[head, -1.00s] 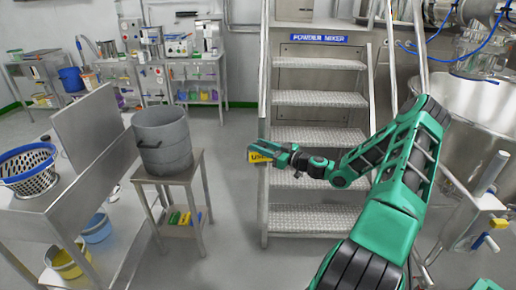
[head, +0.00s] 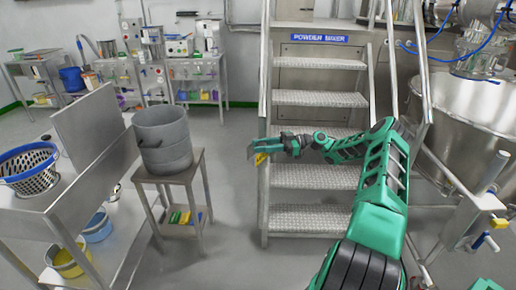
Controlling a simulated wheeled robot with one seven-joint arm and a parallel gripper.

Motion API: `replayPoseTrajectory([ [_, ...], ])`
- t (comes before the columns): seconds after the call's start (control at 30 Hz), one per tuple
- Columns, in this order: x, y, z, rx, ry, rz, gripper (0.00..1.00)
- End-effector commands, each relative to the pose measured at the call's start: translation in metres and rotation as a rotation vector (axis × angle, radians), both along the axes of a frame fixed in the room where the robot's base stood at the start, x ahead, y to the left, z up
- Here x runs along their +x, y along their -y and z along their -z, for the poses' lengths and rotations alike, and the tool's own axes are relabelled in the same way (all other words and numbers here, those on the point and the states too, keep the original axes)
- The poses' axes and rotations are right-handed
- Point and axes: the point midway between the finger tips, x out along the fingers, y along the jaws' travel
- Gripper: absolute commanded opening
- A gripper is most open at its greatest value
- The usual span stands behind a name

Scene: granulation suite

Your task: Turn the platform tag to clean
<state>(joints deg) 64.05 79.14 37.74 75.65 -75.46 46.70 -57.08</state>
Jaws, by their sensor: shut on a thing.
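The platform tag (head: 260,158) hangs at the left side of the steps in the head view, at the left stair rail. A small yellow part of it shows below my gripper, and a thin greyish edge shows left of the fingers. It looks tilted, and its wording cannot be read. My gripper (head: 272,148) is shut on the tag, reaching in from the right across the steps. The fingers hide part of the tag.
The metal steps (head: 318,175) bear a blue "POWDER MIXER" sign (head: 319,39). A grey pot (head: 163,140) stands on a small table at the left. A steel bowl (head: 460,110) stands at the right. Floor between table and steps is clear.

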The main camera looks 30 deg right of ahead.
Motion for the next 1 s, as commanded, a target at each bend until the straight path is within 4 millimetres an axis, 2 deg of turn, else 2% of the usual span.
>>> replayPoseTrajectory([
  [0.13, 0.0039, 0.0056, 0.0004, 0.001, 0.0, -0.042, 0.1],
  [1.0, 0.0049, 0.0018, -0.0011, 0.007, 0.0, -0.382, 0.12],
])
